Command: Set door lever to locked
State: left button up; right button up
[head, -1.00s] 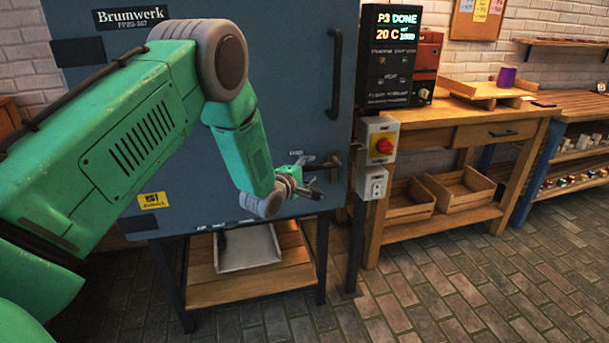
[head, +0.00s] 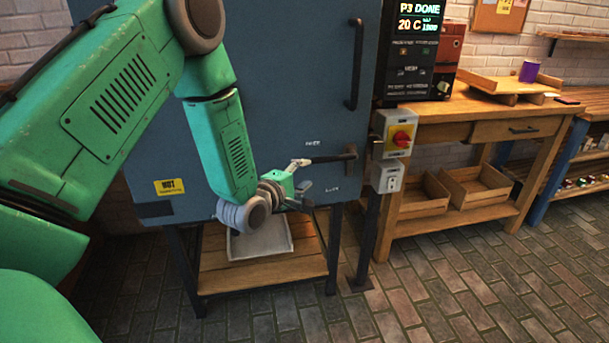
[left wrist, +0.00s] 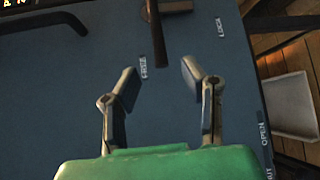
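The door lever (head: 335,157) is a dark bar on the blue kiln door, lying roughly level and pointing left from its pivot. A label sits above it and a LOCK label (head: 333,189) below. In the left wrist view the lever (left wrist: 157,32) reaches down from the top edge, its end near the gap between the fingertips; LOCK is to its right. My left gripper (head: 306,181) is open, just left of the lever's end. Its spread fingers (left wrist: 160,76) show in the left wrist view, and I see no grip on the lever. My right gripper is out of view.
A long vertical door handle (head: 355,65) stands above the lever. A switch box with a red knob (head: 401,138) is right of the door. A wooden workbench (head: 470,128) stands further right. A tray (head: 262,240) lies on the shelf under the kiln. Brick floor is open in front.

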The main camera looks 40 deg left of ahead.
pick_arm(q)
jog(key=s+d+f+m+g+h, duration=0.1)
jog(key=s+d+f+m+g, duration=0.4)
jog(key=s+f, duration=0.35)
jog(key=s+d+f+m+g, duration=0.3)
jog(key=s+d+f+m, duration=0.3)
jog(key=f, duration=0.4)
jog(key=s+d+f+m+g, duration=0.1)
jog(key=s+f+m+g, duration=0.1)
jog(key=s, duration=0.6)
jog(key=s+d+f+m+g, duration=0.1)
jog(key=s+f+m+g, duration=0.2)
jog(key=s+m, duration=0.2)
jog(key=s, duration=0.3)
jog(key=shift+s+d+f+g, duration=0.15)
jog(key=shift+d+f+g, duration=0.1)
jog(key=shift+g, duration=0.15)
jog(key=s, duration=0.1)
jog(key=s+m+g, duration=0.1)
jog(key=s, duration=0.1)
jog(key=s+m, duration=0.1)
jog(key=s, duration=0.1)
jog(key=shift+d+f+g, duration=0.25)
jog(key=shift+d+g, duration=0.05)
jog(key=shift+c, duration=0.8)
jog(key=shift+s+m, duration=0.5)
jog(key=shift+s, duration=0.1)
grip_shut()
